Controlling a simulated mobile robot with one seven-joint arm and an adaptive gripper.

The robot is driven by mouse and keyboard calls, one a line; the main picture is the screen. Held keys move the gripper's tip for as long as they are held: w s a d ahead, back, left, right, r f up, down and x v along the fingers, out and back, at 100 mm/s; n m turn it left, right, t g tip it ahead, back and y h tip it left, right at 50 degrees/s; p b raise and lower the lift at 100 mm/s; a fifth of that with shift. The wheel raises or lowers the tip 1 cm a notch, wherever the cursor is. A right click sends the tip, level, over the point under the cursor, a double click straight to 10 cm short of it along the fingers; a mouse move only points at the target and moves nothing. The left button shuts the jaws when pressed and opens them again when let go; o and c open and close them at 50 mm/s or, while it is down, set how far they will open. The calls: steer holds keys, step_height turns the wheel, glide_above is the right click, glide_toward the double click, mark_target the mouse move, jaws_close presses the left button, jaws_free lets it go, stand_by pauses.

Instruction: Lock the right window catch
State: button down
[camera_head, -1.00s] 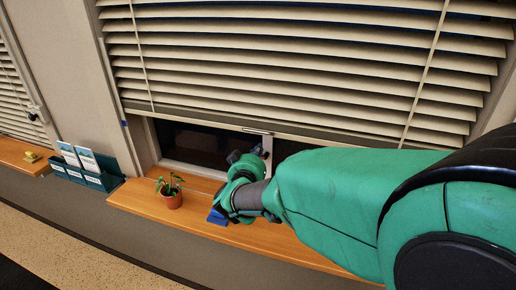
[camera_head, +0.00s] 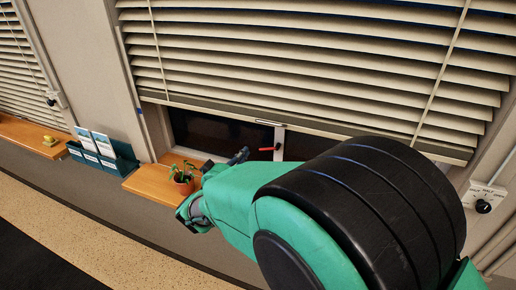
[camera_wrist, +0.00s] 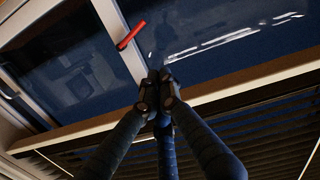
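The window catch is a red handle (camera_head: 270,148) on the pale upright bar (camera_head: 279,142) of the window below the raised blind. It points left, roughly level, in the head view. In the wrist view the red handle (camera_wrist: 131,35) lies slantwise on the pale bar (camera_wrist: 118,38). My gripper (camera_head: 239,157) is left of the handle in the head view, apart from it. In the wrist view my gripper's fingertips (camera_wrist: 158,92) are drawn together, with nothing seen between them. My arm hides part of the sill and the lower right of the window.
A potted plant (camera_head: 184,182) stands on the wooden sill (camera_head: 150,182), close to my gripper. A teal leaflet holder (camera_head: 118,158) is left of it. The blind (camera_head: 300,70) hangs just above the catch. A dial plate (camera_head: 484,195) is on the right wall.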

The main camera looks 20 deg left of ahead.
steer(key=shift+w, duration=0.15)
steer(key=w+d+f+b, duration=0.1)
steer(key=w+f, duration=0.3)
steer(key=w, duration=0.6)
steer(key=shift+w+d+b, duration=0.2)
steer(key=shift+d+b, duration=0.1)
steer(key=shift+b, duration=0.2)
